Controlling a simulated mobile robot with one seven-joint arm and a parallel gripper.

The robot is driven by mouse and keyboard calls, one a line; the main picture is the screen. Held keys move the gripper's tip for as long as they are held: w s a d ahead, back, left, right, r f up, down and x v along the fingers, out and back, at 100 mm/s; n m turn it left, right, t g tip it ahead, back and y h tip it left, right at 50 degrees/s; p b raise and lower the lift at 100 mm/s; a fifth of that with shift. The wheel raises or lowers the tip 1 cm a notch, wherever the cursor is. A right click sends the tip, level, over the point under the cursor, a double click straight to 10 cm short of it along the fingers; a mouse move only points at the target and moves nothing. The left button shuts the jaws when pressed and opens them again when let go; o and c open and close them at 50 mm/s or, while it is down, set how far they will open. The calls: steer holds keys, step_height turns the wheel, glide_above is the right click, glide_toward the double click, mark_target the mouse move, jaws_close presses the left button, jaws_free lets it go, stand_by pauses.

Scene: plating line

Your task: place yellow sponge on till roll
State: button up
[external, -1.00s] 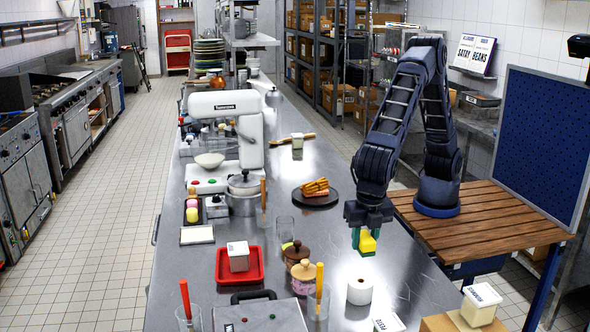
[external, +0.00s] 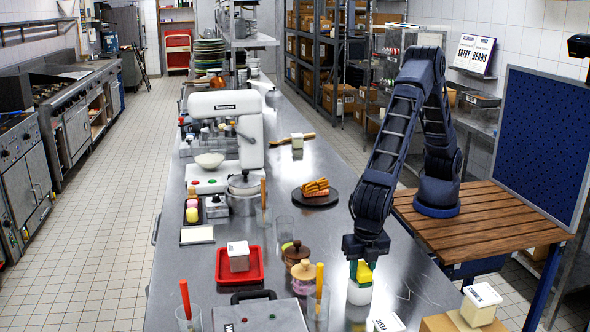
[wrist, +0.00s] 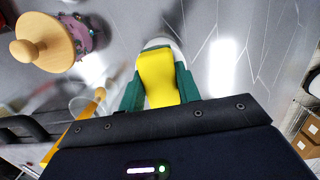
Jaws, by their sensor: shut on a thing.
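The yellow sponge (external: 364,273) is between the green fingers of my gripper (external: 361,272), which is shut on it. In the wrist view the sponge (wrist: 158,77) fills the space between the two fingers (wrist: 158,92). The white till roll (external: 359,292) stands upright on the steel counter directly below the sponge. In the wrist view only a pale rim of the roll (wrist: 160,43) shows past the sponge. The sponge is at the roll's top; I cannot tell whether they touch.
Left of the roll are a lidded jar (external: 303,277), a glass with a yellow-handled tool (external: 319,288) and a silver case (external: 260,316). A white box (external: 387,323) lies at the front. A red tray (external: 239,276) is further left. Counter to the right of the roll is clear.

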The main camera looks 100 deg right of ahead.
mark_target(364, 269)
steer(key=shift+f, duration=0.15)
steer(key=o, duration=0.9)
steer(key=shift+o, duration=0.2)
step_height(364, 269, up, 12)
steer(key=a, duration=0.1)
steer(key=shift+a, duration=0.2)
steer(key=shift+d+r, duration=0.1)
steer(key=shift+r, duration=0.1)
